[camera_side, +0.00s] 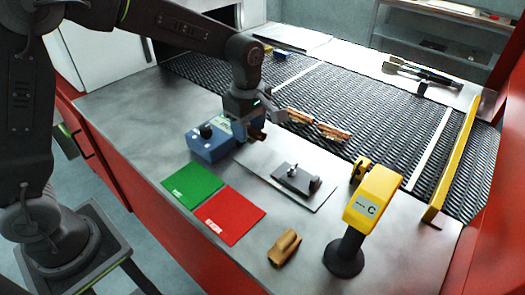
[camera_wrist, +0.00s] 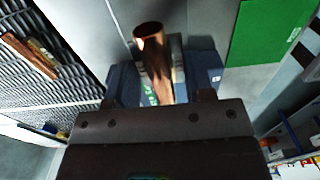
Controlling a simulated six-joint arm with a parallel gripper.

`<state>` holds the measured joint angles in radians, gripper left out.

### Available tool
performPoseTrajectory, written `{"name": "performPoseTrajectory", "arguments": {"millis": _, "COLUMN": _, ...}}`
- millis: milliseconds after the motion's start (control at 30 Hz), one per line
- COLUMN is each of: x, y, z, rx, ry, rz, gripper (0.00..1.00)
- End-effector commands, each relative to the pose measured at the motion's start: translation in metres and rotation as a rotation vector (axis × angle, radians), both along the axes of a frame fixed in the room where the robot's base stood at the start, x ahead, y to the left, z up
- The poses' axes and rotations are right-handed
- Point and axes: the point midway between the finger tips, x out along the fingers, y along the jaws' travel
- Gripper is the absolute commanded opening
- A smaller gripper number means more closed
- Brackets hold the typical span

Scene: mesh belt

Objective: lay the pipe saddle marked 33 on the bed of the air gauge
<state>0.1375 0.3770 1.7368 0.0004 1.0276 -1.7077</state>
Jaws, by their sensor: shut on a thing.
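My gripper (camera_side: 262,121) is shut on a copper-coloured pipe saddle (camera_side: 257,134), held beside the right end of a blue box with a black knob (camera_side: 211,146). In the wrist view the held saddle (camera_wrist: 150,36) sticks out between the jaws, its curved end showing; no mark can be read on it. The blue box (camera_wrist: 205,66) shows behind it. A dark fixture with upright pins (camera_side: 297,180) stands on a thin grey plate (camera_side: 263,184), to the right of and nearer than my gripper. No label shows which of these is the air gauge.
A green mat (camera_side: 192,186) and red mat (camera_side: 229,215) lie in front. Another saddle (camera_side: 285,247) lies near the front edge. A yellow device marked C (camera_side: 372,200) stands at right. Copper-coloured pieces (camera_side: 318,125) lie on the mesh belt (camera_side: 390,120). A yellow rail (camera_side: 455,160) borders it.

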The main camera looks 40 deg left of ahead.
Motion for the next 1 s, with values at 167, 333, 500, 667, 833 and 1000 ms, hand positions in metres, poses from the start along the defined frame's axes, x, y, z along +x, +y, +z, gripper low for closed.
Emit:
{"name": "performPoseTrajectory", "arguments": {"millis": 167, "x": 0.007, "y": -0.028, "z": -0.017, "rx": 0.0, "ry": -0.001, "rz": -0.002, "gripper": 0.15}}
{"name": "performPoseTrajectory", "arguments": {"millis": 333, "x": 0.008, "y": -0.035, "z": -0.025, "rx": 0.0, "ry": 0.0, "rz": 0.001, "gripper": 0.15}}
{"name": "performPoseTrajectory", "arguments": {"millis": 500, "x": 0.008, "y": -0.034, "z": -0.05, "rx": 0.0, "ry": 0.003, "rz": 0.001, "gripper": 0.15}}
{"name": "performPoseTrajectory", "arguments": {"millis": 667, "x": 0.008, "y": -0.034, "z": -0.061, "rx": 0.0, "ry": -0.001, "rz": 0.001, "gripper": 0.15}}
{"name": "performPoseTrajectory", "arguments": {"millis": 833, "x": 0.008, "y": -0.034, "z": -0.061, "rx": -0.001, "ry": -0.002, "rz": 0.001, "gripper": 0.15}}
{"name": "performPoseTrajectory", "arguments": {"millis": 1000, "x": 0.008, "y": -0.034, "z": -0.064, "rx": 0.0, "ry": -0.001, "rz": 0.001, "gripper": 0.15}}
